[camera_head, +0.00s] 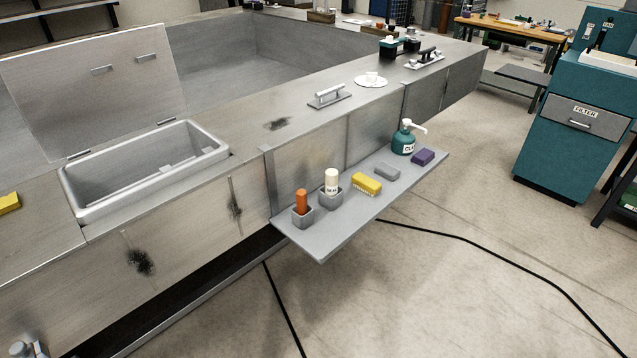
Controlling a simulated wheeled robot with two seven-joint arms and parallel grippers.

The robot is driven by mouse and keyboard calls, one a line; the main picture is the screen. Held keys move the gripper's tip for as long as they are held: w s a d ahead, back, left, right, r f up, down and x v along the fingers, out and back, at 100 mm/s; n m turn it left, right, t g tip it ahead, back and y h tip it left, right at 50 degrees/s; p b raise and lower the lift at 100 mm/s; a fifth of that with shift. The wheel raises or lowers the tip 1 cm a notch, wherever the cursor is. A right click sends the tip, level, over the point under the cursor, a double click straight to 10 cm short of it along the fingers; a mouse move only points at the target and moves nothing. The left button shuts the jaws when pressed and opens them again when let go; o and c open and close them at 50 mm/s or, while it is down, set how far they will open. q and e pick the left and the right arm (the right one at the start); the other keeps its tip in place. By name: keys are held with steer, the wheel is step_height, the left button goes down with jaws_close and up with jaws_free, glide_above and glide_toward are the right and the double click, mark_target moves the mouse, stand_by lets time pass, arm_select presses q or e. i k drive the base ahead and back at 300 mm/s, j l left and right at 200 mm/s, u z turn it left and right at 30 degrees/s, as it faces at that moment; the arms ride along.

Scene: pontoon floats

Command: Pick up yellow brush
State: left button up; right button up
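The yellow brush (367,184) lies on a grey shelf (322,243) that juts out from the side of the metal pontoon. Its bristles face down toward the front of the shelf. It sits between a white bottle (331,181) in a grey holder on its left and a grey block (387,171) on its right. Nothing covers it. I make out neither of my grippers in this view.
The shelf also holds an orange-brown stick (301,201) in a holder, a teal pump bottle (403,138) and a purple block (423,157). An open hatch (75,205) lies left. Black cables (480,243) cross the otherwise clear floor. A teal filter cabinet (570,150) stands right.

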mark_target(369, 186)
steer(key=i+l+u, duration=0.15)
steer(key=u, duration=0.25)
steer(key=i+l+u, duration=0.1)
steer(key=l+u, duration=0.55)
steer(key=u, duration=0.15)
steer(key=i+l, duration=0.05)
